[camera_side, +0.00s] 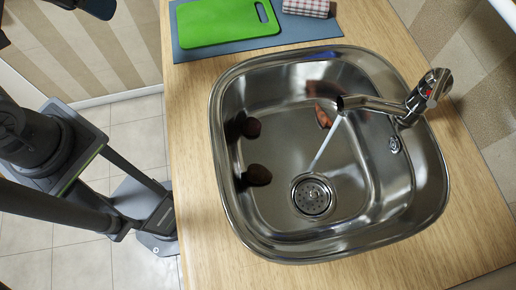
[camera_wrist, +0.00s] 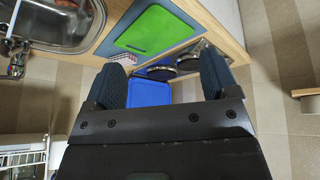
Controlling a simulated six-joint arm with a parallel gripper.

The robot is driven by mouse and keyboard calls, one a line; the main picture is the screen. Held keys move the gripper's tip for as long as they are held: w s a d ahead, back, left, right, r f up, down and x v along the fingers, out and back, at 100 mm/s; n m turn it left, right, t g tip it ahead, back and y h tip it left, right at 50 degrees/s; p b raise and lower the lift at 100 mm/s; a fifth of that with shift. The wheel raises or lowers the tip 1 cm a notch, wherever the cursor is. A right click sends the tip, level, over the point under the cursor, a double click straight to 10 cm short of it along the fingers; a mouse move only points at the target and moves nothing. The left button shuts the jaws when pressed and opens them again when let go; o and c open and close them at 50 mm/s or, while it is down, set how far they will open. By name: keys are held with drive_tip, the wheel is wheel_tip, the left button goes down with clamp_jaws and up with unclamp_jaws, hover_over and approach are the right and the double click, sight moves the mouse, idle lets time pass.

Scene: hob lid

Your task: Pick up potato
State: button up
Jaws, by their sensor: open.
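The sink (camera_wrist: 65,22) shows at the upper left there, with no potato visible.
The tap (camera_side: 405,108) reaches over the sink, and a thin stream runs toward the drain (camera_side: 312,195). A green cutting board (camera_side: 222,22) lies on a blue-grey mat behind the sink, beside a checked cloth (camera_side: 306,7). A blue object (camera_wrist: 150,92) shows between my fingers in the wrist view.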

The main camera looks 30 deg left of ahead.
drive_tip(key=w+d+f+n+g, duration=0.2)
drive_tip(key=w+d+n, duration=0.3)
drive_tip(key=d, duration=0.2)
drive_tip(key=n+g, duration=0.3)
drive_tip(key=n, duration=1)
hover_over(260, 171)
wheel_tip(260, 171, down, 20)
wheel_tip(260, 171, down, 13)
drive_tip(key=shift+r, duration=0.1)
drive_tip(key=c, duration=1)
drive_tip(key=shift+r, duration=0.1)
